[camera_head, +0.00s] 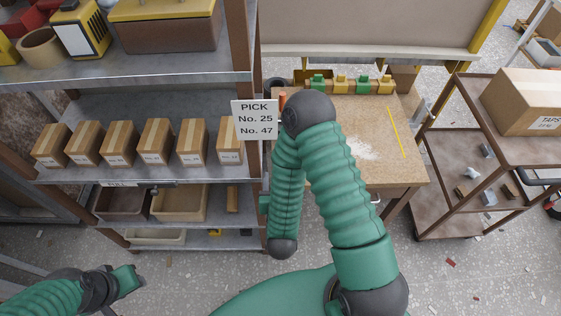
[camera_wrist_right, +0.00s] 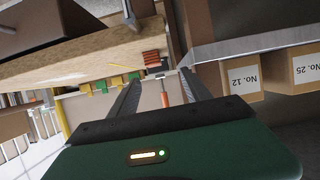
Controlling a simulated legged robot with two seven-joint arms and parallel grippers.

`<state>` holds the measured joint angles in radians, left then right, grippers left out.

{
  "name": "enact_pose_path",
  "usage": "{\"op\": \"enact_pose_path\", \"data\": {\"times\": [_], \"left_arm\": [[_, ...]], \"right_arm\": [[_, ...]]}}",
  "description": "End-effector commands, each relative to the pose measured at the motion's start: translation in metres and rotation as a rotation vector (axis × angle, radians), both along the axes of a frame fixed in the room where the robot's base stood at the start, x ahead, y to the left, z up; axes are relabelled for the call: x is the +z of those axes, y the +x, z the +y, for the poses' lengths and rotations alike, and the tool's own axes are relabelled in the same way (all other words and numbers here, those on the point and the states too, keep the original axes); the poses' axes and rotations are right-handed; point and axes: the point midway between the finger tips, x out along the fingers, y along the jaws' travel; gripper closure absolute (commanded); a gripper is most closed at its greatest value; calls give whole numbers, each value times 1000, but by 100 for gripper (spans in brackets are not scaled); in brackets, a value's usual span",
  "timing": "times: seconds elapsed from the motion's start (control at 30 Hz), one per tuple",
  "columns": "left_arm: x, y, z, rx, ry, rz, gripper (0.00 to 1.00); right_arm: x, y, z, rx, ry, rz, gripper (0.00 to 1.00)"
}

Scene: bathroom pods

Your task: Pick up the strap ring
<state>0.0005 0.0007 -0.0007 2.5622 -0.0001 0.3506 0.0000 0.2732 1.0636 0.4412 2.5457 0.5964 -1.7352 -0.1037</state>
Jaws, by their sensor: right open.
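I cannot say for sure which thing is the strap ring. A tan ring-shaped roll (camera_head: 40,48) lies on the top shelf at the left. A dark ring-like coil (camera_head: 275,86) shows beside the workbench's far left corner, partly hidden by the sign. My right gripper (camera_wrist_right: 160,76) is open in the wrist view, its two dark fingers apart with nothing held. An orange upright piece (camera_wrist_right: 164,98) shows beyond and between the fingers. In the head view my right arm hides its own gripper. My left gripper (camera_head: 130,278) is at the lower left, away from the shelf; its jaws are unclear.
The shelf rack (camera_head: 180,90) holds several small boxes (camera_head: 118,143) and bins (camera_head: 180,202). A PICK sign (camera_head: 255,119) hangs at its edge. The workbench (camera_head: 390,165) has white powder and coloured clips. A cart (camera_head: 455,160) with a carton (camera_head: 525,100) stands right.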

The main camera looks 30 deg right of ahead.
Motion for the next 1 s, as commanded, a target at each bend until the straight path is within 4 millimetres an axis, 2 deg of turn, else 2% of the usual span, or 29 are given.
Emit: {"op": "enact_pose_path", "data": {"times": [0.07,0.2,0.33,0.53,0.63,0.8,0.87,1.0], "left_arm": [[-7,1,0,0,0,-3,64],[-1,1,0,-1,0,-4,64],[0,1,0,-2,0,-4,64],[3,1,0,-2,0,-4,64],[3,1,0,-1,0,-4,64],[2,1,0,-1,0,-3,64],[2,1,0,-1,0,-3,64],[2,1,0,-1,0,-3,64]], "right_arm": [[-10,16,-17,-8,1,-3,44],[-16,34,-31,-6,6,2,44],[-21,43,-38,-6,6,1,44],[-34,70,-52,-5,2,0,44],[-36,77,-54,-2,-2,1,44],[-37,77,-56,-1,2,1,44],[-38,77,-57,-2,2,1,49],[-38,77,-59,-2,4,1,67]]}}
